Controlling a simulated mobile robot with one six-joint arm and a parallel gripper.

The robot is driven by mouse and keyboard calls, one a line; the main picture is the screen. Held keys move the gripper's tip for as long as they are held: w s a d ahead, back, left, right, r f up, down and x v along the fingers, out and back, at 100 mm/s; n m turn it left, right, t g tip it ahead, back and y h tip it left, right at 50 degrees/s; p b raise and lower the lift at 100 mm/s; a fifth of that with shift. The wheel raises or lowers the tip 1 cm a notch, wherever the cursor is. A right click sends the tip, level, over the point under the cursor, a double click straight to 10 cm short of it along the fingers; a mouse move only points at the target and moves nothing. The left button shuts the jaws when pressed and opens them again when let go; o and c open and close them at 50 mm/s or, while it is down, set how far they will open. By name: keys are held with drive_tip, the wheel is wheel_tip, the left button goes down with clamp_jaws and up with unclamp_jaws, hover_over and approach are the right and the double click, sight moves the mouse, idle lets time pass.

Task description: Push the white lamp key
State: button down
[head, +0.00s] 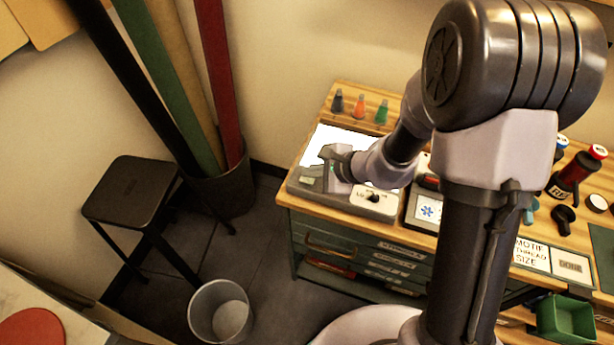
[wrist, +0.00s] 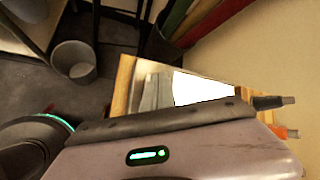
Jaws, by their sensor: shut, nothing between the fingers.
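A light box with a glowing white panel (head: 322,140) sits at the left end of the wooden workbench. Its front strip (head: 375,198) carries small lettering and a dark knob. My gripper (head: 314,180) is shut and empty, low over the left front of the box. I cannot tell whether it touches the box. I cannot make out a separate white lamp key; my gripper and wrist cover part of the box front. In the wrist view the gripper's housing fills the lower part and hides the fingertips, with the lit panel (wrist: 200,88) beyond it.
Small grey, orange and green bottles (head: 360,107) stand behind the box. A tablet-like device with a snowflake icon (head: 428,210) lies right of it. A black stool (head: 135,190), a bin (head: 220,312) and tall fabric rolls (head: 218,80) stand left. Floor before the bench is partly clear.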

sight(311, 180)
drive_tip(key=shift+f+b, duration=0.25)
drive_tip(key=shift+b, duration=0.05)
drive_tip(key=shift+r, duration=0.1)
drive_tip(key=shift+r+p, duration=0.6)
drive_tip(key=shift+r, duration=0.25)
wheel_tip(311, 180, up, 6)
drive_tip(key=p, duration=0.4)
